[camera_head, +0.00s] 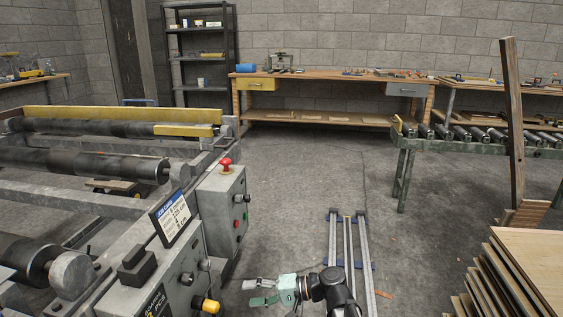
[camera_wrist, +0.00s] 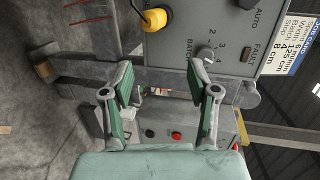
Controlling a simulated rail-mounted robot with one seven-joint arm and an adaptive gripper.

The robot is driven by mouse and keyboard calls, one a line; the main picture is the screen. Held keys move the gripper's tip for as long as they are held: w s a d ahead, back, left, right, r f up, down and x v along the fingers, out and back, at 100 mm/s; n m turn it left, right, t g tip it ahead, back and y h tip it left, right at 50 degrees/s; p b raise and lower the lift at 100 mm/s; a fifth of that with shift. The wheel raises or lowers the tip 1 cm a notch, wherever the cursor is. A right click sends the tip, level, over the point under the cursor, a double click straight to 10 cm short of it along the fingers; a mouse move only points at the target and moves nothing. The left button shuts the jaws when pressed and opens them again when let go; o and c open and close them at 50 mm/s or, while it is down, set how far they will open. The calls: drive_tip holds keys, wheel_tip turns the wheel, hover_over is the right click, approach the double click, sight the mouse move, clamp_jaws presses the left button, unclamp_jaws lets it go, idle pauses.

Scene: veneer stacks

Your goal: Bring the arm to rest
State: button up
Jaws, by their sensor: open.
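My gripper (camera_head: 262,291) is in the lower middle of the head view, reaching left toward the grey control panel of the machine. In the wrist view my gripper (camera_wrist: 160,90) shows two green-padded fingers spread wide with nothing held between them. The control panel (camera_wrist: 175,48) fills the upper part of that view, with a yellow knob (camera_wrist: 155,19) and a selector switch (camera_wrist: 207,56). In the head view the same panel (camera_head: 175,270) stands left of my gripper, with a gap between them. My arm is folded low over the rail.
A control box (camera_head: 222,205) with a red mushroom button (camera_head: 226,164) stands on the machine. A veneer stack (camera_head: 530,262) is at the lower right. A roller conveyor (camera_head: 470,145) and a workbench (camera_head: 330,80) are behind. The floor (camera_head: 310,180) in the middle is clear.

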drive_tip(key=s+d+f+g+h, duration=0.2)
drive_tip(key=s+d+f+h, duration=0.2)
drive_tip(key=d+f+h, duration=0.35)
drive_tip(key=s+d+f+g+h, duration=0.2)
drive_tip(key=s+d+f+h, duration=0.3)
drive_tip(key=d+f, duration=0.5)
drive_tip(key=s+d+r+m+g+h, duration=0.15)
drive_tip(key=s+d+h, duration=0.3)
drive_tip(key=d, duration=0.75)
drive_tip(key=s+d+r+m+g+h, duration=0.1)
drive_tip(key=s+d+m+g+h, duration=0.25)
drive_tip(key=d, duration=0.95)
drive_tip(key=s+a+n+t+y+p, duration=0.1)
drive_tip(key=s+a+n+y+p, duration=0.4)
drive_tip(key=s+a+p, duration=1.2)
drive_tip(key=s+p, duration=0.2)
drive_tip(key=p, duration=1.1)
drive_tip(key=shift+f+p, duration=0.15)
drive_tip(key=shift+p, duration=0.15)
